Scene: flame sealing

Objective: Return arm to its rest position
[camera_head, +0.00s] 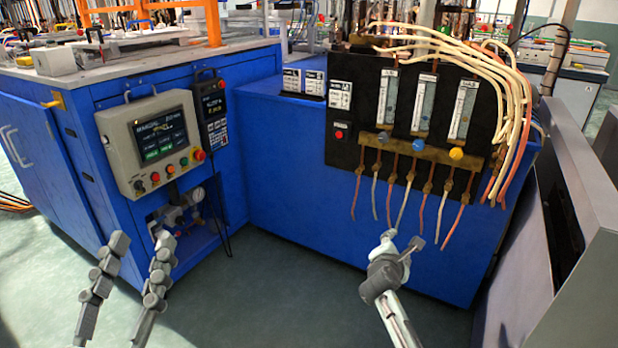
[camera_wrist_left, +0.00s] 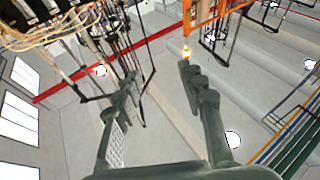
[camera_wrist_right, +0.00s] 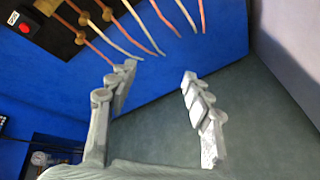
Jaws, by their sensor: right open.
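My left gripper (camera_head: 140,247) is low at the left in the head view, in front of the blue cabinet. Its two fingers stand apart with nothing between them; they also show apart in the left wrist view (camera_wrist_left: 158,75). My right gripper (camera_head: 398,243) is seen nearly edge-on in the head view, below the hanging tubes of the flow-meter panel. In the right wrist view its fingers (camera_wrist_right: 158,74) are apart and empty, with the tube ends beyond them. I cannot tell whether any tube touches it.
A control box (camera_head: 155,140) with a screen and buttons is on the left cabinet. A black flow-meter panel (camera_head: 372,115) with blue and yellow knobs is on the blue cabinet (camera_head: 270,160). A grey metal housing (camera_head: 590,220) bounds the right side. The floor (camera_head: 270,285) between is clear.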

